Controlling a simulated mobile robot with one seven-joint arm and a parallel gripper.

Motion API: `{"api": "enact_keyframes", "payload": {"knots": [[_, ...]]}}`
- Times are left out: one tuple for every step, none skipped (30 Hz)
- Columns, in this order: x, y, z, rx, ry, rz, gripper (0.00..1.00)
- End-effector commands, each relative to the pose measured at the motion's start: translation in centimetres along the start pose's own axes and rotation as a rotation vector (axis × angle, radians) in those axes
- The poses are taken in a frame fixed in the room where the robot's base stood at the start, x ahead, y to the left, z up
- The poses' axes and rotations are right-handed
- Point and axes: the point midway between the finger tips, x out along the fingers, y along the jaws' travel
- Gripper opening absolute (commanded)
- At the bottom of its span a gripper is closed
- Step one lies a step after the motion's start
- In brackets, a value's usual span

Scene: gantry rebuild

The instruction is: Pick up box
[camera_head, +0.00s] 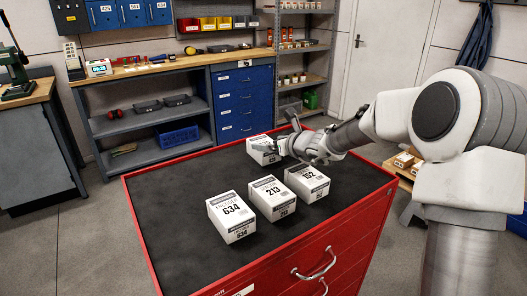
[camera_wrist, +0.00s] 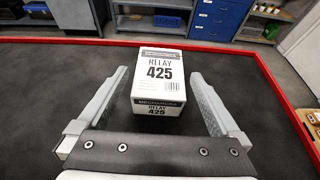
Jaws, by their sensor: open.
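Several white boxes with printed labels stand on the black top of a red tool cabinet (camera_head: 150,190). In the wrist view a box marked RELAY 425 (camera_wrist: 158,80) stands between and ahead of the two fingers of my gripper (camera_wrist: 160,90); I see no finger touching it. In the head view the same box (camera_head: 260,148) stands at the far side, beside my gripper (camera_head: 285,143), which is open. Closer stand the box marked 634 (camera_head: 231,212), the box marked 213 (camera_head: 271,194) and the box marked 192 (camera_head: 307,178), in a slanted row.
The cabinet top is bare at its left and far left. A workbench (camera_head: 155,70) with shelves and blue drawers (camera_head: 238,100) stands behind. Small boxes (camera_head: 405,160) lie on a wooden surface at the right, beyond my arm.

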Motion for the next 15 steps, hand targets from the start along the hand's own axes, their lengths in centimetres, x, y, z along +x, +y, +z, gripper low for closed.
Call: {"api": "enact_keyframes", "payload": {"knots": [[0.4,0.0,-0.2,0.001,0.001,0.001,1.0],[0.7,0.0,-0.3,0.001,0.001,0.001,1.0],[1.2,0.0,-0.5,0.0,0.001,0.002,1.0],[1.7,0.0,-0.6,0.001,0.001,0.002,1.0],[2.1,0.0,-0.7,0.002,0.001,0.002,1.0],[2.7,0.0,-0.9,0.002,0.0,0.002,1.0],[3.1,0.0,-1.0,0.002,0.001,0.002,1.0],[3.5,0.0,-0.9,0.0,0.0,0.002,1.0],[3.9,0.0,-0.8,0.0,0.0,0.002,1.0],[4.2,0.0,-0.8,0.0,0.0,0.002,1.0],[4.5,0.0,-0.7,0.0,-0.001,0.001,1.0],[4.7,0.0,-0.7,0.0,0.0,0.001,1.0],[4.9,0.0,-0.8,0.0,0.0,0.001,1.0],[5.0,0.0,-0.8,0.0,0.001,0.001,1.0],[5.0,0.0,-0.7,0.0,0.001,0.0,1.0]]}}
